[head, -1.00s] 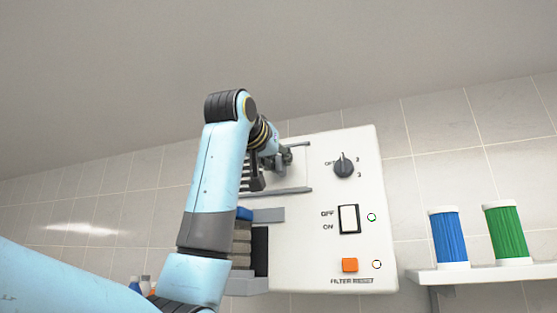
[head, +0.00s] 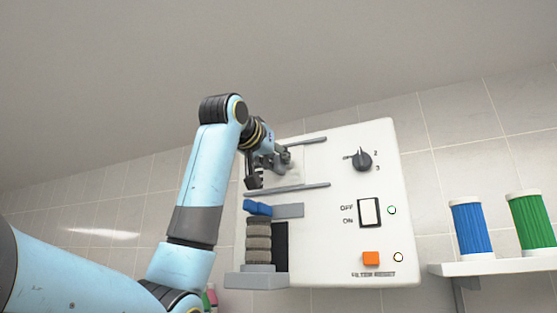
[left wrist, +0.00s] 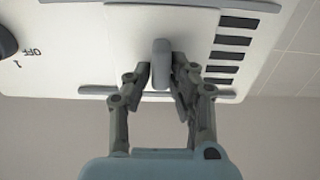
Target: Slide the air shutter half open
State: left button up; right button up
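The air shutter (left wrist: 118,25) is a white plate between two grey rails on the white control box (head: 335,250). An upright grey handle (left wrist: 161,64) stands out from it. In the left wrist view, several dark vent slots show uncovered to the right of the plate. In the head view the left gripper (head: 272,168) is between the rails and hides most of the shutter and the slots. My right gripper is not in view.
The box carries a dark dial (head: 362,160), an OFF/ON switch (head: 369,213) and an orange button (head: 371,258). A grey stack (head: 258,243) with a blue top sits lower left. Blue (head: 470,228) and green (head: 532,220) cylinders stand on a shelf at right.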

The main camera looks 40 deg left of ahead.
pick_arm(q)
jog(key=shift+o, duration=1.5)
jog(key=shift+a, duration=0.1)
jog(key=shift+s, duration=0.1)
jog(key=v, duration=1.1)
jog(key=shift+s, duration=0.4)
jog(key=shift+f, duration=0.1)
